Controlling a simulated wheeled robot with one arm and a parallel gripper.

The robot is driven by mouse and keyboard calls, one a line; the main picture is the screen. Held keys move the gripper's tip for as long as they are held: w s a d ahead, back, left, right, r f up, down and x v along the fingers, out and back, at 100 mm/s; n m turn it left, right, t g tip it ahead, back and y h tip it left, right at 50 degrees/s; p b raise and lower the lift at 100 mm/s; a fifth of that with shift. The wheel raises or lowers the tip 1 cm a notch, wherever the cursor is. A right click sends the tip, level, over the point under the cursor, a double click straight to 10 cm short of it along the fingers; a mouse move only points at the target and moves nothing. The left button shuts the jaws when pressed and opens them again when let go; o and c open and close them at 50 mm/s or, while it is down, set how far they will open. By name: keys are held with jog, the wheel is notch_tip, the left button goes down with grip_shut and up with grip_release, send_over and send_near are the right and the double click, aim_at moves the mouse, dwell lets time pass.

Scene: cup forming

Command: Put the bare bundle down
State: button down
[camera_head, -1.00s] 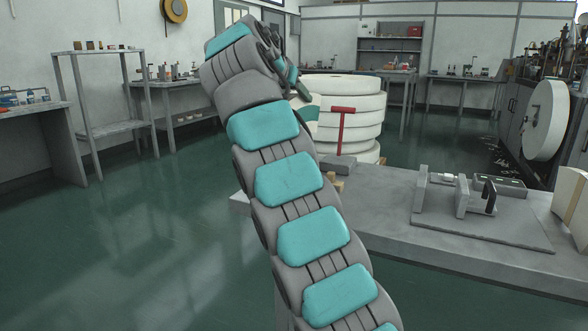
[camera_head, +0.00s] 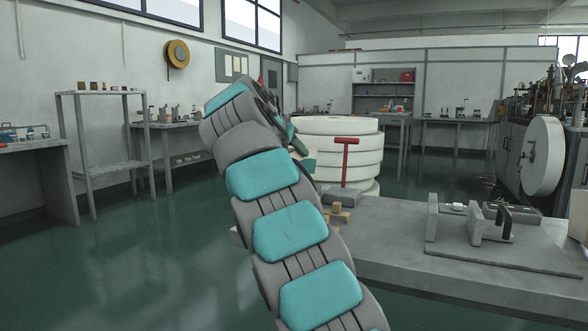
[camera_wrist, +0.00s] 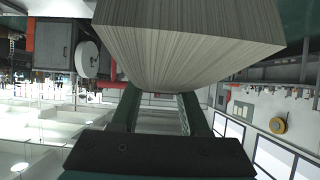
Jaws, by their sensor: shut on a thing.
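The bare bundle (camera_wrist: 190,45) is a thick stack of pale grey-white sheets with fine layered edges. It fills the upper middle of the wrist view, and no wrap shows on its visible faces. My gripper (camera_wrist: 160,106) is shut on it, with one dark green finger on each side below the bundle. In the head view my arm's segments hide most of the gripper, and I cannot make out the bundle there. The bundle is in the air, and no surface touching it shows.
A red T-shaped handle (camera_head: 345,160) stands before a stack of big white rolls (camera_head: 365,170). A shelf rack (camera_head: 100,130) is left. Open green floor lies between.

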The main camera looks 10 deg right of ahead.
jog(key=shift+f+b, duration=0.6)
jog(key=shift+f, duration=1.15)
jog(key=shift+f, duration=0.15)
jog(key=shift+c, duration=2)
grip_release()
jog(key=shift+r, duration=0.25)
jog(key=v, duration=1.2)
jog(key=shift+s+f, duration=0.1)
jog(key=shift+f, duration=0.1)
